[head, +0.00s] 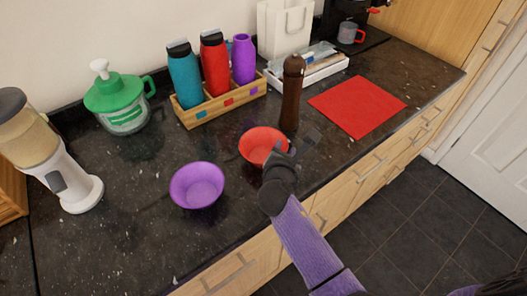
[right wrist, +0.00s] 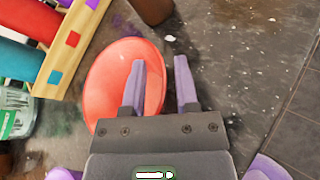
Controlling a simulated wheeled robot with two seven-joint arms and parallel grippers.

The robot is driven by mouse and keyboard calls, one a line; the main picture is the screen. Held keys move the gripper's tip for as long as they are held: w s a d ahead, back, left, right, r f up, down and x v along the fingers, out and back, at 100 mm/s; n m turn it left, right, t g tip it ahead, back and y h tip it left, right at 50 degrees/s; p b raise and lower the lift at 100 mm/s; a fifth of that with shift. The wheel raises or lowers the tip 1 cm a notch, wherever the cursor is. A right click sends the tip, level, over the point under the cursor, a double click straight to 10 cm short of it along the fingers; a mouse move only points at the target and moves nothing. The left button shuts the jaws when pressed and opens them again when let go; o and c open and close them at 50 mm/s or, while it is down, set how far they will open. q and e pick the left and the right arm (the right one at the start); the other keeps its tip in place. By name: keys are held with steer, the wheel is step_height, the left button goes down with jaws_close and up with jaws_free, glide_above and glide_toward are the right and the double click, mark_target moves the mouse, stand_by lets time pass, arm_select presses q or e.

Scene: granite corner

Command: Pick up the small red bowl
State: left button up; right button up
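The small red bowl (head: 259,143) stands upright on the dark counter, in front of the bottle rack and beside the brown pepper mill (head: 292,92). My right gripper (head: 291,146) is at the bowl's near right side and covers part of its rim. In the right wrist view the red bowl (right wrist: 108,85) lies under the left finger. My right gripper (right wrist: 160,62) is open there, with its left finger over the bowl and its right finger outside the rim, over the counter. Nothing shows between the fingers except the bowl's edge; contact cannot be told. My left gripper is not in view.
A purple bowl (head: 197,187) stands left of the red one. A wooden rack (head: 222,106) with bottles is behind. A red mat (head: 358,105) lies to the right. A green-lidded jar (head: 120,102) and a grinder (head: 47,150) stand left. The counter's front edge is close to my right arm.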

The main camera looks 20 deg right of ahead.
jaws_close()
stand_by(1.2)
